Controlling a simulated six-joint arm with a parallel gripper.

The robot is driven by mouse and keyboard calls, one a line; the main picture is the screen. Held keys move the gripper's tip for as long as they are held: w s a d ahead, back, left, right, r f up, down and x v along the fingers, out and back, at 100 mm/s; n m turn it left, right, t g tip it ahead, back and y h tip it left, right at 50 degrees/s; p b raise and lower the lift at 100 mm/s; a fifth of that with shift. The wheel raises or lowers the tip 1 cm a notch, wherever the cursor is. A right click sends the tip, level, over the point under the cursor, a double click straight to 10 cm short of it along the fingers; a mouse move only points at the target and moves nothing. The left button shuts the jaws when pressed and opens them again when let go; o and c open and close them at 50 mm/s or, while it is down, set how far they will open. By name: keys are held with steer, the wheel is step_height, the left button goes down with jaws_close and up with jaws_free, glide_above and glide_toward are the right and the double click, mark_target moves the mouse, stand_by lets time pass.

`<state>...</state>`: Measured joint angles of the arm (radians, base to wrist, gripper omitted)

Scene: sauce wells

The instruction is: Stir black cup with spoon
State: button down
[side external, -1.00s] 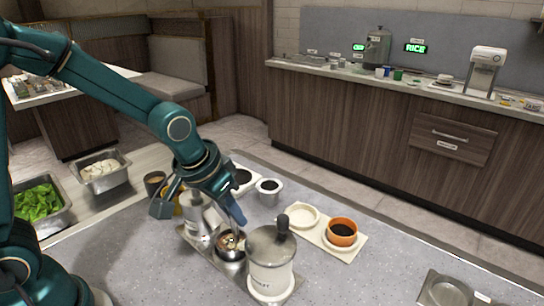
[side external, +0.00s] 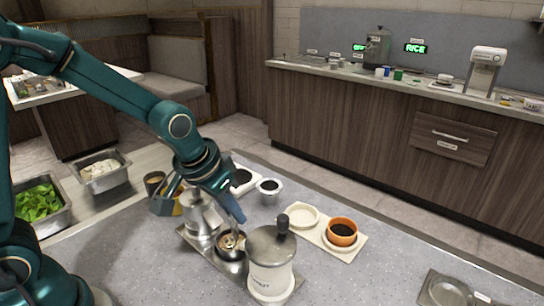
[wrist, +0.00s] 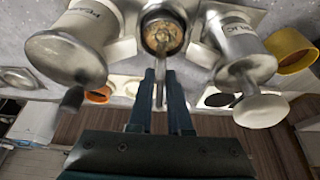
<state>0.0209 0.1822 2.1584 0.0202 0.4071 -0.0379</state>
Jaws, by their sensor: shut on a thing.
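My gripper (wrist: 162,98) is shut on a thin metal spoon (wrist: 159,92) and points down. In the side view my gripper (side external: 237,214) is over a small metallic-looking cup (side external: 231,254) between two metal canisters. The spoon's lower end reaches the cup's mouth, and its bowl is hard to make out. In the wrist view the cup (wrist: 145,15) has a dark inside and grainy brown contents. A dark cup (side external: 154,190) with tan contents stands farther back, left of my wrist. I cannot tell which of these is the black cup.
A front canister (side external: 272,270) and a rear canister (side external: 193,220) closely flank the cup. A yellow cup (side external: 165,208) stands behind my wrist. A pale tray (side external: 350,253) holds an orange cup (side external: 342,240) with dark liquid. The counter to the right is mostly clear.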

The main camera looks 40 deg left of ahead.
steer(key=shift+r, duration=2)
steer(key=shift+r, duration=0.1)
